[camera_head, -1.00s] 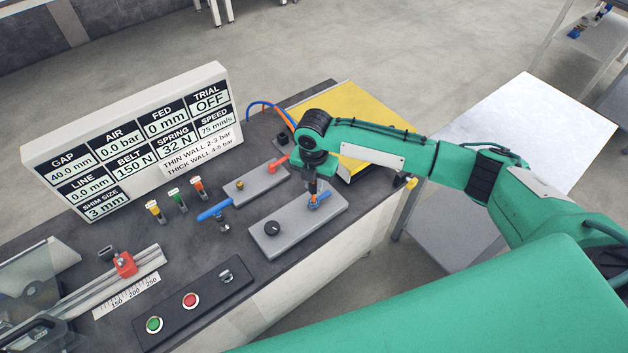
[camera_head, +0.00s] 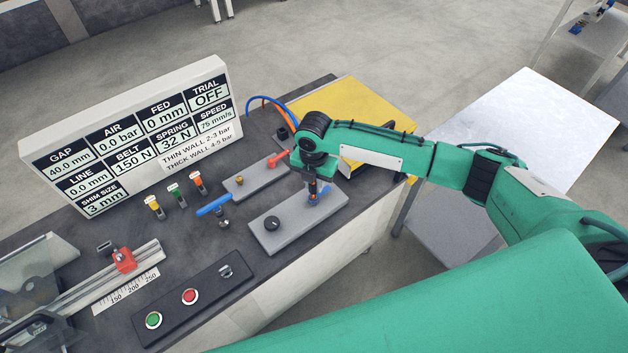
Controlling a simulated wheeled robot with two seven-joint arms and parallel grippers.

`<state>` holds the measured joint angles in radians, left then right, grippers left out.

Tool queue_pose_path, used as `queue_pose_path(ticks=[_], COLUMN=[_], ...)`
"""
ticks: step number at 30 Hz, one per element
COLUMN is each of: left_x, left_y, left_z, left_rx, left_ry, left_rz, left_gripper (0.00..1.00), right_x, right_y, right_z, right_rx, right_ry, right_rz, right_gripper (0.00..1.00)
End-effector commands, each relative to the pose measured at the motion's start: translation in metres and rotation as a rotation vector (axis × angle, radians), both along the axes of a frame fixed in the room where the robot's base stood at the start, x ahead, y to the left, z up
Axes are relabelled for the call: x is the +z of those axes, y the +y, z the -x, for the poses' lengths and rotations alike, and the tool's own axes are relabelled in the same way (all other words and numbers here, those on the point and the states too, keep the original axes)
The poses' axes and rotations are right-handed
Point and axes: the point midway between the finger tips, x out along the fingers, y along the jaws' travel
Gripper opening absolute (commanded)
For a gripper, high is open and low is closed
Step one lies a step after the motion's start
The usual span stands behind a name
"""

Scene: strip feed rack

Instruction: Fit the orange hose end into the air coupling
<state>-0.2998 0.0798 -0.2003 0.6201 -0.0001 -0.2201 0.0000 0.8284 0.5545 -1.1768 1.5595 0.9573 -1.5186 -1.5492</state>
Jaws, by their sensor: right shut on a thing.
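My right gripper (camera_head: 314,192) points down over the right part of a grey plate (camera_head: 285,233) with a black knob. It is shut on a small orange piece (camera_head: 311,201), which looks like the orange hose end; the fingers hide most of it. A blue part (camera_head: 325,196) shows right beside the fingertips, low over the plate. I cannot tell which part is the air coupling, or whether the orange end is seated in it. An orange hose (camera_head: 276,104) curves behind my arm. My left gripper is not in view.
A display board (camera_head: 130,135) reads air 0.0 bar. A smaller grey block (camera_head: 256,180) with a brass knob and a red part lies behind the plate. A blue-handled tool (camera_head: 214,205), several small colour-capped items and a button box (camera_head: 205,302) stand to the left.

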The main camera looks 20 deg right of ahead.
Motion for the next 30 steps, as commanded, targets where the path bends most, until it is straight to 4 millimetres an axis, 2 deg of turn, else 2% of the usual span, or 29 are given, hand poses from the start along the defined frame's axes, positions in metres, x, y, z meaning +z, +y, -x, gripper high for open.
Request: queue_pose_path(ticks=[2,3,6,14,19,23,30], left_x=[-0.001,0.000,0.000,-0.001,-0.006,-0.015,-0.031], left_y=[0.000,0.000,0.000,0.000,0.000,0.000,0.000], left_z=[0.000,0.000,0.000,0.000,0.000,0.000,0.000], left_rx=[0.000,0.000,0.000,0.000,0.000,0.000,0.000], left_ry=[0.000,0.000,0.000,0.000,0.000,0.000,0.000], left_rz=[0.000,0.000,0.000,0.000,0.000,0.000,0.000], left_gripper=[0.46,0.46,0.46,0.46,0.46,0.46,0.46], right_x=[-0.003,-0.002,-0.002,-0.001,0.009,0.033,0.089], right_y=[0.000,0.000,0.000,0.000,0.000,0.000,0.000], right_z=[0.000,0.000,0.000,0.000,-0.001,-0.001,-0.001], right_rx=[0.000,0.000,0.000,0.000,-0.001,0.001,0.001], right_ry=[0.000,0.000,0.000,0.000,-0.003,-0.006,-0.006], right_rz=[0.000,0.000,0.000,0.000,0.000,-0.002,-0.001], right_gripper=[0.00,0.28,0.46,0.46,0.46,0.46,0.46])
